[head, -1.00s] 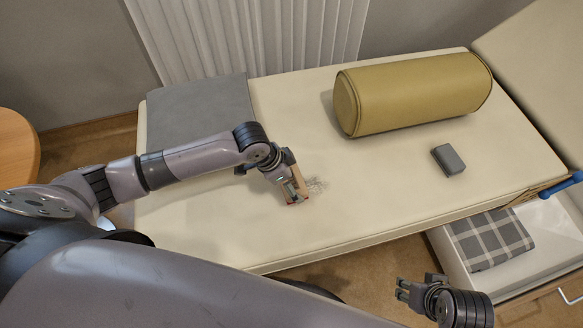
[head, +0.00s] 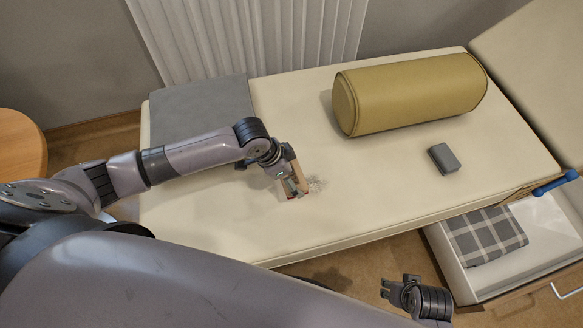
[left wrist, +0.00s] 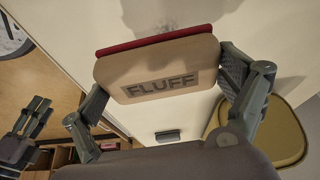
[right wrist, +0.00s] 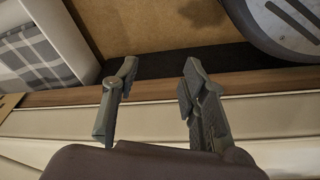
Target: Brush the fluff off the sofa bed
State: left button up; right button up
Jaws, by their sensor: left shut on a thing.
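The sofa bed (head: 225,215) is a long cream couch across the head view.
An olive bolster (head: 410,95) and a small grey block (head: 444,158) lie on the couch to the right. A grey mat (head: 200,112) covers its left end. An open drawer (head: 535,255) with a checked cloth (head: 485,237) sticks out at front right.

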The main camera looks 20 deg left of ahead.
notch_tip(320, 180, down, 7)
jog(key=s+p, duration=0.2)
jog(key=shift+s+r, duration=0.2)
jog(key=shift+d, duration=0.15)
dwell(0.5)
